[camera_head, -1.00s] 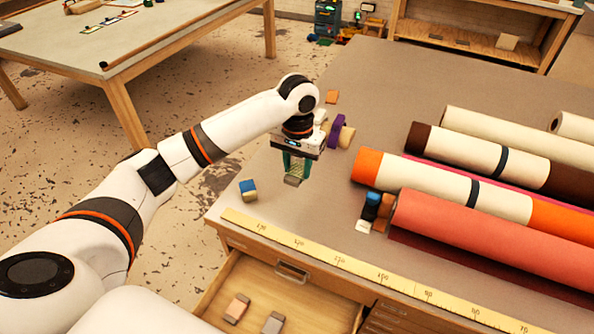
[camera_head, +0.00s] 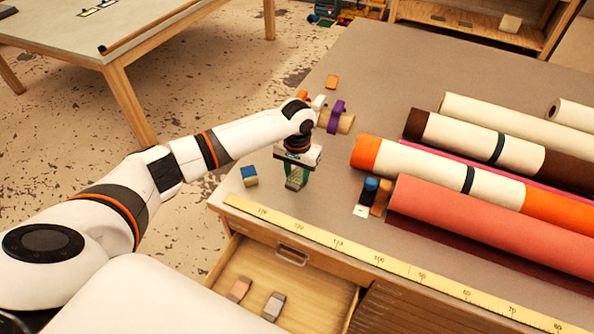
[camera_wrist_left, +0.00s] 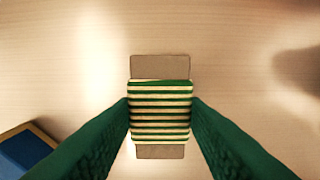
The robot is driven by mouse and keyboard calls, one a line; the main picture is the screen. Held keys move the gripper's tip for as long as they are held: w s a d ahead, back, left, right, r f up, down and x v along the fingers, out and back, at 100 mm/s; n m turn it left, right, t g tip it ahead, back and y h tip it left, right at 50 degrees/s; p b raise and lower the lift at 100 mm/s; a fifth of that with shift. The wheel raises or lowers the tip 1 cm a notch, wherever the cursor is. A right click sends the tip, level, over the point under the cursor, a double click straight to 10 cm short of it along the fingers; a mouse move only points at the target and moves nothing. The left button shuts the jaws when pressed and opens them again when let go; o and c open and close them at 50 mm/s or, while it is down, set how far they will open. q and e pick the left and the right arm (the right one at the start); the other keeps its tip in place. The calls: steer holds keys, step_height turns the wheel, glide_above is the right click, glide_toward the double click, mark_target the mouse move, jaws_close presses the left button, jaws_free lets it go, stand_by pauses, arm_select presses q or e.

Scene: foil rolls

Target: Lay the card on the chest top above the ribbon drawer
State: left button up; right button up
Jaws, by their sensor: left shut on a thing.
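My left gripper (camera_head: 296,178) is shut on a card wound with green and cream striped ribbon. The card (camera_wrist_left: 160,152) lies between the green fingers in the left wrist view, its bare grey-brown ends showing beyond the winding. In the head view the gripper and card are low over the front left part of the chest top (camera_head: 330,203), behind the open ribbon drawer (camera_head: 322,300). I cannot tell whether the card touches the top. My right gripper is not in view.
A blue-faced block (camera_head: 249,176) stands left of the gripper. A yellow ruler strip (camera_head: 345,250) runs along the front edge. Large rolls (camera_head: 480,225) fill the right side. A purple-banded roll (camera_head: 337,118) lies behind. The drawer holds two small wound cards (camera_head: 239,289).

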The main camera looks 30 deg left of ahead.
mark_target(297, 176)
arm_select(q)
steer(key=shift+f, duration=0.1)
steer(key=o, duration=1)
steer(key=shift+c, duration=0.2)
step_height(297, 176, up, 12)
steer(key=b, duration=0.3)
